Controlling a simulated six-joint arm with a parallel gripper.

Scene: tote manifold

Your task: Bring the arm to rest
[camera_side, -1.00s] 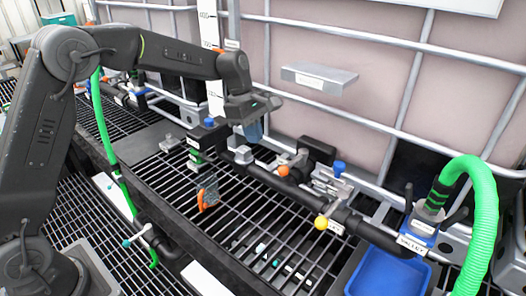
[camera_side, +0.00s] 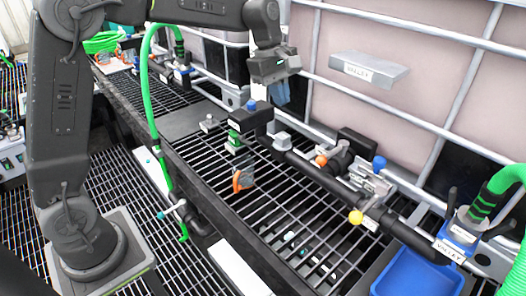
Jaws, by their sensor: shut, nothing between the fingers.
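My gripper (camera_side: 279,93) is in the upper middle of the side view, at the end of my dark arm. It points down and is shut, with nothing seen held in it. It hangs in the air in front of the caged tank, above and behind the black pipe manifold (camera_side: 325,182). A gap shows between it and the black block (camera_side: 251,118) with a blue cap at the pipe's end.
An orange-handled part (camera_side: 242,179) is on the grating (camera_side: 300,222). A yellow knob (camera_side: 356,217) and a blue knob (camera_side: 379,162) stick up along the pipe. A blue tray (camera_side: 418,274) and green hose (camera_side: 507,180) are at the right. The tank's cage bars (camera_side: 400,112) stand close behind.

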